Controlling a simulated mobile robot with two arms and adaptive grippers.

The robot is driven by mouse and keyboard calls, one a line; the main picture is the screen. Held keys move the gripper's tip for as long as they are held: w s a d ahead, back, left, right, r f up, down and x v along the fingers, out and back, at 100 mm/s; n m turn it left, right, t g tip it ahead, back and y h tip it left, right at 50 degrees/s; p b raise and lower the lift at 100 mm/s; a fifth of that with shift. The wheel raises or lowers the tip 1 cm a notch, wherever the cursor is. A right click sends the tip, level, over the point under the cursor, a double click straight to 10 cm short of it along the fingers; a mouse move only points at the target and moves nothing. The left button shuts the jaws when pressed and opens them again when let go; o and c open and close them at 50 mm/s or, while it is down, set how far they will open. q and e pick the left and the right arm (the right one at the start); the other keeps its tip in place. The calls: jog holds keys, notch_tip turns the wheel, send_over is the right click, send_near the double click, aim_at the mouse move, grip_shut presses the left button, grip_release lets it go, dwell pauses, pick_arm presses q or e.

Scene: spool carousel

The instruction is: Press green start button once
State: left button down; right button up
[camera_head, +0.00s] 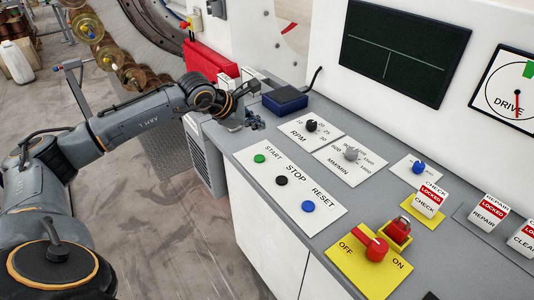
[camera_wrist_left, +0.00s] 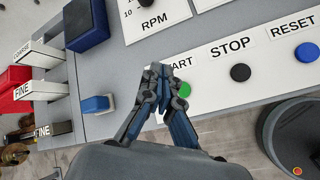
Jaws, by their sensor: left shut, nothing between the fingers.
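The green start button (camera_head: 259,158) sits on a white plate on the grey console, below the word START. It also shows in the left wrist view (camera_wrist_left: 184,90), just right of my left fingertips, with START partly covered by the gripper. My left gripper (camera_head: 253,122) is shut and empty at the console's left edge, behind and left of the button in the head view. In the left wrist view my left gripper (camera_wrist_left: 160,75) points toward the console with its fingertips together. I cannot tell its height over the surface. My right gripper is not in view.
On the same plate are a black STOP button (camera_head: 281,180) and a blue RESET button (camera_head: 308,206). Behind them are an RPM knob (camera_head: 311,125) and a grey MM/MIN knob (camera_head: 351,153). A dark blue box (camera_head: 285,100) stands near the gripper. A red emergency button (camera_head: 398,230) is at the right.

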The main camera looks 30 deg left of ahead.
aim_at(257, 159)
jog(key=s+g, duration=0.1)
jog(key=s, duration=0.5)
pick_arm(q)
jog(key=f, duration=0.1)
jog(key=f+b, duration=0.1)
jog(key=f, duration=0.1)
jog(key=shift+s+f+b, duration=0.25)
jog(key=shift+b, duration=0.1)
notch_tip(257, 159, down, 5)
jog(key=b, duration=0.3)
jog(key=shift+r, duration=0.1)
jog(key=shift+f+b, duration=0.25)
jog(key=shift+b, duration=0.05)
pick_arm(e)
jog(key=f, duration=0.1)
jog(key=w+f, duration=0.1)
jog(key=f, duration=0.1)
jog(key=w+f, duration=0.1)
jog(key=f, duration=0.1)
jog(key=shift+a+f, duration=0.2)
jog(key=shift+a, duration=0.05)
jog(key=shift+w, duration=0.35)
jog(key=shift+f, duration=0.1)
pick_arm(q)
jog(key=shift+f+b, duration=0.35)
jog(key=shift+b, duration=0.2)
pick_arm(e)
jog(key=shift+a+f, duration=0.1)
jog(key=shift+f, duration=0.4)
